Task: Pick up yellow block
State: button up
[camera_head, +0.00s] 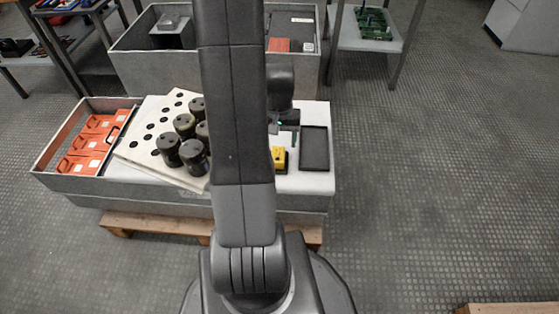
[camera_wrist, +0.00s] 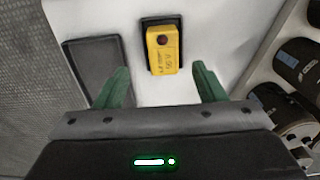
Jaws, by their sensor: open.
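A yellow block (camera_head: 279,157) stands on the white bench top, partly hidden behind my arm in the head view. In the wrist view the yellow block (camera_wrist: 163,51) has dark lettering and a dark round spot, and sits on a black base. My gripper (camera_wrist: 160,82) is open and empty, with its two green fingers apart. The block lies beyond the fingertips, roughly midway between them, and does not appear to touch either finger. In the head view my gripper (camera_head: 287,138) is above the bench, just behind the block.
A flat black tray (camera_head: 314,148) lies right of the block; it also shows in the wrist view (camera_wrist: 95,65). Several dark capacitors (camera_head: 184,125) stand on a white perforated panel (camera_head: 143,140) to the left. An orange-filled bin (camera_head: 45,157) is farther left. Grey bins (camera_head: 150,70) stand behind.

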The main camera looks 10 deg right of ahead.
aim_at(278, 154)
jog(key=f+b, duration=0.1)
jog(key=f, duration=0.3)
jog(key=f+b, duration=0.2)
jog(key=f, duration=0.2)
jog(key=shift+w+a, duration=0.2)
jog(key=shift+r, duration=0.15)
jog(key=c, duration=1.2)
jog(key=shift+o, duration=0.2)
notch_tip(278, 154, up, 10)
jog(key=p, duration=0.4)
